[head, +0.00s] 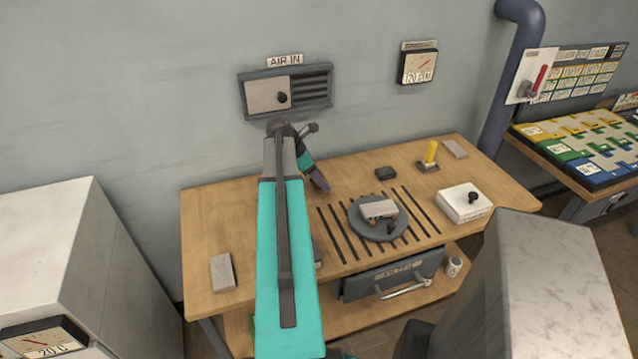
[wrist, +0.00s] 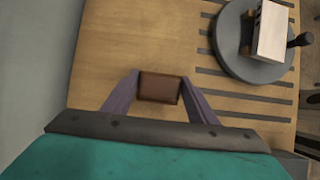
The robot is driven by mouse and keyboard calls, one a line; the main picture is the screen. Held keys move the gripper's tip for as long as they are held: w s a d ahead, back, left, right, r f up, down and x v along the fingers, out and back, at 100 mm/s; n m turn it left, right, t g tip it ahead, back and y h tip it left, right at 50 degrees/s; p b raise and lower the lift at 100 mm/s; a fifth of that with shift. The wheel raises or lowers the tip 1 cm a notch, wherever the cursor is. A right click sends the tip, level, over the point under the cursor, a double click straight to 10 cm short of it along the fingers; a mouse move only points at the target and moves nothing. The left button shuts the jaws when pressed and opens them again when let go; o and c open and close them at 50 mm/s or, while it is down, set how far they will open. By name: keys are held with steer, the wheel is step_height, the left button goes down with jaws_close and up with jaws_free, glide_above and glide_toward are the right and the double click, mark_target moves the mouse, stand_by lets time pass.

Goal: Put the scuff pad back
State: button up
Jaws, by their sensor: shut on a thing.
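A reddish-brown block, which looks like the scuff pad (wrist: 159,88), sits between the two purple-grey fingers of my gripper (wrist: 160,92) in the wrist view. My gripper is shut on it. In the head view my gripper (head: 319,182) points down over the wooden bench (head: 220,215), left of the slotted area, and the pad cannot be made out there. I cannot tell how high the pad is above the bench top.
A round turntable (head: 362,222) carries a pale block. A dark block (head: 385,173), a yellow-handled item (head: 431,154), a white box (head: 465,203) and grey blocks (head: 223,272) (head: 454,149) stand on the bench. An air panel (head: 310,92) is on the wall. The bench's back left is clear.

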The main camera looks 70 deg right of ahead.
steer(key=shift+f, duration=1.15)
steer(key=shift+f, duration=0.15)
steer(key=o, duration=1)
steer(key=shift+r, duration=0.2)
steer(key=b+v, duration=0.1)
steer(key=v, duration=1.1)
